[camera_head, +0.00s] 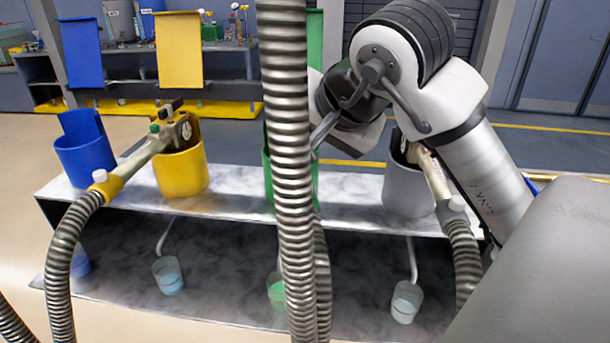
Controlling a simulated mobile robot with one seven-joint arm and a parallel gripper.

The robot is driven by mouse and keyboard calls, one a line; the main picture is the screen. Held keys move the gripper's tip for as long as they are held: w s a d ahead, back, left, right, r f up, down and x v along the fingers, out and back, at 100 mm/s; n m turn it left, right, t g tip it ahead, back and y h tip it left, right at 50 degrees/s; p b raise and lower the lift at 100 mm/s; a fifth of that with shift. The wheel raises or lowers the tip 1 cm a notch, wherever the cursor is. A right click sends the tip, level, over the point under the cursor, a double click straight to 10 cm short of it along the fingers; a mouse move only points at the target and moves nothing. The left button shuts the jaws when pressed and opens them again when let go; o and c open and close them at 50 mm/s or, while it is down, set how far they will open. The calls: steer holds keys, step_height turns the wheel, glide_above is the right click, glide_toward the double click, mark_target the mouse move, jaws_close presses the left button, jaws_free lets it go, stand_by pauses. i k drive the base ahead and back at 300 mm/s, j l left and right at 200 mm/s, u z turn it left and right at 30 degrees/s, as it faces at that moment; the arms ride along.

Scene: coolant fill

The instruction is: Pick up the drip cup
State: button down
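Several small translucent cups stand on the dark lower shelf: a blue one (80,266) at the far left, a cup with light blue liquid (169,276), one with green liquid (277,292) partly behind the hose, and a pale one (405,303) at the right. Thin white spouts hang down to the second and the right cup. I cannot tell which is the drip cup. My gripper (345,132) is above the upper shelf near the green holder, well above the cups. Its fingertips are hidden or unclear, and I see no cup in it.
Blue (84,150), yellow (182,172) and grey (402,190) holders stand along the upper shelf (235,190), with a green one behind the thick hose (287,150). Nozzles sit in the yellow and grey holders. Their hoses (62,250) hang in front of the shelves.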

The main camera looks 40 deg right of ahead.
mark_target(276, 285)
steer(key=z, duration=0.9)
